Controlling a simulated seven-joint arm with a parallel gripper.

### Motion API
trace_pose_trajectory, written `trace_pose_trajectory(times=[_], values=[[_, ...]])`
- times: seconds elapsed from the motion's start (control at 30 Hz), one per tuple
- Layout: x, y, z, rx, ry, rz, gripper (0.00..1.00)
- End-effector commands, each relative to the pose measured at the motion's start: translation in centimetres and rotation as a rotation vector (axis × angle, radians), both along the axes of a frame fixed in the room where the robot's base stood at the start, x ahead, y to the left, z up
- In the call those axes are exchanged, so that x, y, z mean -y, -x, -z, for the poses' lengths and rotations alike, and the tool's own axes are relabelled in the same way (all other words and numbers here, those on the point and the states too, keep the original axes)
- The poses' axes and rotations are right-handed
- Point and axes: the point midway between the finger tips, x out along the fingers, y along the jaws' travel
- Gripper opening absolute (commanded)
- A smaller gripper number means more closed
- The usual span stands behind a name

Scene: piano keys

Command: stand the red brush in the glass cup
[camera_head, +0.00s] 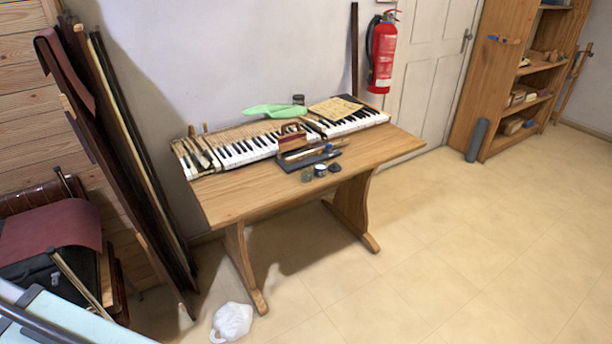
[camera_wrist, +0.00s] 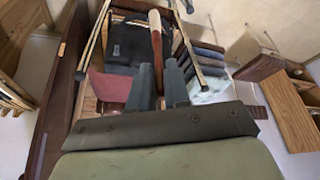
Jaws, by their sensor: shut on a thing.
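My gripper (camera_wrist: 160,82) shows in the wrist view with its two grey fingers shut on a slim, upright-looking handle. This handle, which I take to be the red brush (camera_wrist: 156,45), is reddish brown with a paler end at the top. Its lower part is hidden between the fingers. I cannot make out my gripper or the brush in the head view. I cannot pick out a glass cup for certain in either view. A small jar (camera_head: 298,99) stands at the back of the wooden table, too small to tell what it is made of.
The wooden table (camera_head: 230,203) bears piano keys (camera_head: 250,148), a green thing (camera_head: 272,111), a tool tray and several small pots near its front edge. Long boards (camera_head: 135,150) lean at the left. The floor at right is clear.

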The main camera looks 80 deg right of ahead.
Motion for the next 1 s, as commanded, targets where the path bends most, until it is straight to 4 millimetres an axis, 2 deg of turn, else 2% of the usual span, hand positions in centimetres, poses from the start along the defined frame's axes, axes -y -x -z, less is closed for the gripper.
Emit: trace_pose_trajectory(times=[0.33,0.47,0.57,0.67,1.0], values=[[0.0,0.0,0.0,0.0,0.0,0.001,0.0],[0.8,0.0,0.0,0.001,0.0,0.013,0.0],[2.4,0.0,0.0,0.001,0.0,0.039,0.0],[4.9,0.2,0.0,0.001,0.0,0.078,0.0],[14.9,1.7,0.5,0.003,0.001,0.24,0.0]])
